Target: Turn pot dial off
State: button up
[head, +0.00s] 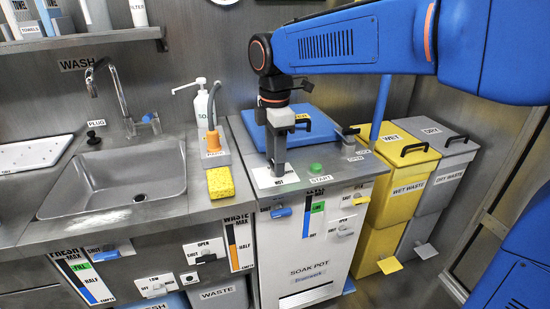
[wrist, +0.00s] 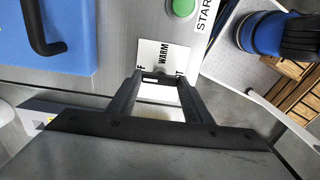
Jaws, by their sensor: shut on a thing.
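The soak pot (head: 305,255) is a white-fronted unit with a grey top and a blue lid (head: 262,135). My gripper (head: 278,174) points down onto this label. In the wrist view my gripper (wrist: 160,77) has its fingertips closed around the pot dial at the label's edge. The fingers mostly hide the dial, so its setting cannot be read.
A green START button (head: 315,167) sits right of my gripper. A lever marked LOCK and OPEN (head: 350,132) is at the right. The sink (head: 140,180) and yellow sponge (head: 220,182) are left. Yellow (head: 405,180) and grey (head: 440,180) waste bins stand right.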

jog(key=o, duration=1.1)
jog(key=shift+c, duration=0.2)
notch_tip(320, 180, up, 18)
jog(key=shift+f, duration=0.25)
jog(key=s+d+f+m+t, duration=0.1)
jog(key=s+d+f+m, duration=0.35)
jog(key=d, duration=0.45)
jog(key=s+d+f+m+t, duration=0.1)
jog(key=s+d+f+m, duration=0.4)
jog(key=d, duration=0.3)
jog(key=s+d+f+m+t, duration=0.1)
jog(key=s+d+f+m, duration=0.4)
jog(key=f, duration=0.3)
jog(key=s+d+f+m+t, duration=0.1)
jog(key=s+d+f+m, duration=0.4)
jog(key=f, duration=0.4)
jog(key=shift+s+d+f+m+t, duration=0.15)
jog(key=shift+s+f+m+t, duration=0.2)
jog(key=shift+s+m, duration=0.55)
